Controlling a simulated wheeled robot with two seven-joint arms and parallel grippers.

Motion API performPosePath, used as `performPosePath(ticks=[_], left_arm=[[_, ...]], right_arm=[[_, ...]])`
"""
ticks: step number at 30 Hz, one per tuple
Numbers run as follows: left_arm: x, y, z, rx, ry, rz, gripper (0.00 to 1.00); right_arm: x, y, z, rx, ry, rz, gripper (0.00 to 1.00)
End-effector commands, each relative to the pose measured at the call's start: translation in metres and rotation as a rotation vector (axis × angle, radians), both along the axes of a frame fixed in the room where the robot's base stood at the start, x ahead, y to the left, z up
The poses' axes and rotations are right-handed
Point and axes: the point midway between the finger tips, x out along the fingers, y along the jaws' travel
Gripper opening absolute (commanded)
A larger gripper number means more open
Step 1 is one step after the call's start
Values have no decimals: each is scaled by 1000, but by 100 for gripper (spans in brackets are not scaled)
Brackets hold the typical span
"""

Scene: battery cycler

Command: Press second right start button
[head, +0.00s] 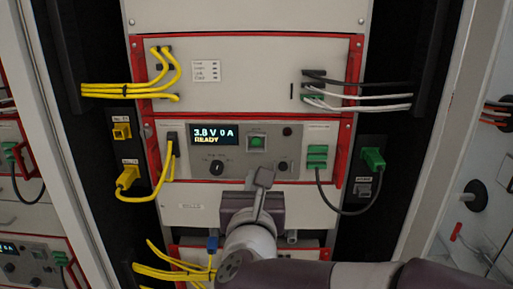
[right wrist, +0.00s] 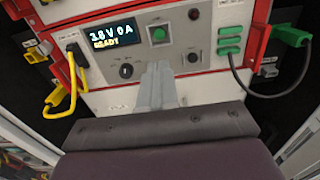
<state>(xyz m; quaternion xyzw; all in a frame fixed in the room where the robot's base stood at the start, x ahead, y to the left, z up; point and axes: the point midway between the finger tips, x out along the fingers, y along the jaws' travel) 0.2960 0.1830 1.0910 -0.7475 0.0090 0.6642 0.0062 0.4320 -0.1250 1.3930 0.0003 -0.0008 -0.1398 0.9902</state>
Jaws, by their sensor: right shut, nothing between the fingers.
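The cycler module (head: 222,135) in the middle of the rack has a lit display (head: 214,134) reading "3.8 V 0 A READY". Right of the display is a green square start button (head: 257,142); it also shows in the right wrist view (right wrist: 159,34). My right gripper (head: 264,178) is shut and empty, just below the button in the head view. In the right wrist view its fingertips (right wrist: 158,68) point at the panel below the button, apart from the button in the picture. I cannot tell whether they touch the panel. My left gripper is not in view.
A black knob (head: 216,168) sits left of the button. Green connectors (head: 317,156) with a black cable are to its right. Yellow cables (head: 150,197) hang at the left. Red handles (head: 349,150) stick out at the module's sides. Another lit module shows at lower left (head: 30,262).

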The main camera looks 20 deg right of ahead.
Motion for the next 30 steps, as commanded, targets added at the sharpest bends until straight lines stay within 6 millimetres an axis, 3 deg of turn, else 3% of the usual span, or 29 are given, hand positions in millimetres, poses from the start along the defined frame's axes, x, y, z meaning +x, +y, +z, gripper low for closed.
performPosePath(ticks=[12, 18, 30], left_arm=[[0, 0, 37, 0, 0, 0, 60], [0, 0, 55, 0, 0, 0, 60], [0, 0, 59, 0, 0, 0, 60]], right_arm=[[83, -25, 4, -4, 5, -3, 0], [113, -33, 4, -1, 3, -1, 0], [126, -37, 0, -1, 1, 2, 0]])
